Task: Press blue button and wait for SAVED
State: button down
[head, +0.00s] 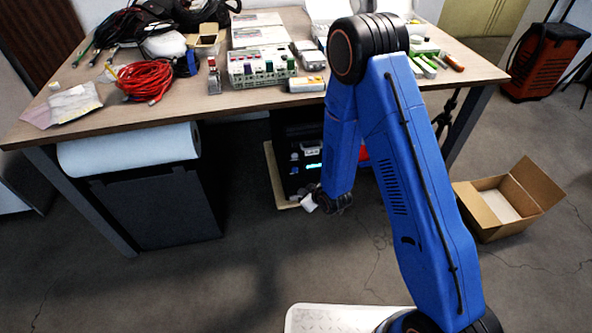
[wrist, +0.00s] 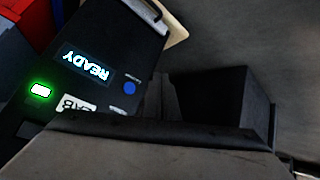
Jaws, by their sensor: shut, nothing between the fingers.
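The black device (head: 297,150) stands under the table, with a lit display (head: 313,166) too small to read in the head view. In the wrist view the device (wrist: 112,42) appears turned over, and its display (wrist: 86,66) reads READY. The round blue button (wrist: 129,88) is beside the display, with small lettering near it. A green light (wrist: 41,90) glows on the same face. My gripper (head: 338,205) is shut and empty in front of the device. In the wrist view my gripper (wrist: 158,92) is close to the button in the picture; I see no clear contact.
The table (head: 200,100) above bears red cable (head: 147,80), boxes and tools. A black cabinet with a white roll (head: 130,150) stands left of the device. An open cardboard box (head: 490,210) lies on the floor to the right. Red and blue items flank the device.

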jog(key=shift+w, duration=0.1)
jog(key=w+a, duration=0.2)
jog(key=w, duration=0.6)
jog(key=shift+a, duration=0.25)
jog(key=shift+w, duration=0.2)
dwell(2.1)
jog(key=shift+w+a, duration=0.1)
jog(key=shift+w, duration=0.25)
jog(key=shift+w+a, duration=0.1)
jog(key=shift+w, duration=0.3)
dwell(0.8)
jog(key=shift+s, duration=0.1)
dwell(0.3)
jog(key=shift+s+d, duration=0.2)
jog(key=shift+s, duration=0.5)
jog(key=shift+s+d, duration=0.25)
jog(key=shift+s, duration=0.55)
jog(key=shift+s+d, duration=0.2)
jog(key=shift+s, duration=0.65)
jog(key=shift+s+d, duration=0.25)
jog(key=shift+s, duration=0.55)
